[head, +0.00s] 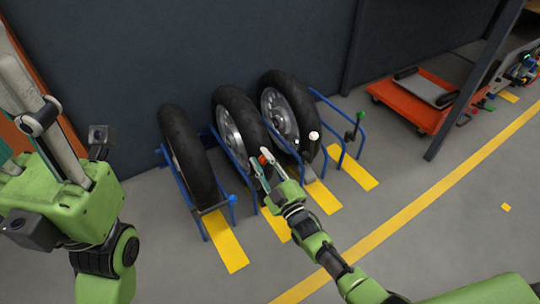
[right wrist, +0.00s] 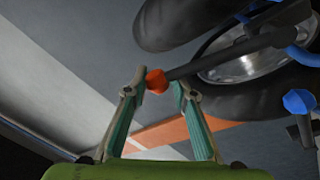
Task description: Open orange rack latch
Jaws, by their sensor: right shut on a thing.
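The blue rack (head: 204,224) holds three black wheels side by side against the dark wall. The orange latch knob sits at the end of a dark lever by the middle wheel (head: 236,122). My right gripper (head: 262,163) is at this knob, its fingers shut on it. In the right wrist view the orange knob (right wrist: 157,81) lies between the two fingertips, and its dark lever (right wrist: 215,58) runs up to the right. My left gripper (head: 38,118) is at the far left, close to the camera, away from the rack; its fingertips are not clear.
Other latch knobs are near: blue (head: 232,199), white (head: 313,135) and green (head: 360,117). The blue one also shows in the right wrist view (right wrist: 298,101). An orange cart (head: 408,108) stands at the back right. Grey floor (head: 430,235) with yellow stripes is open in front.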

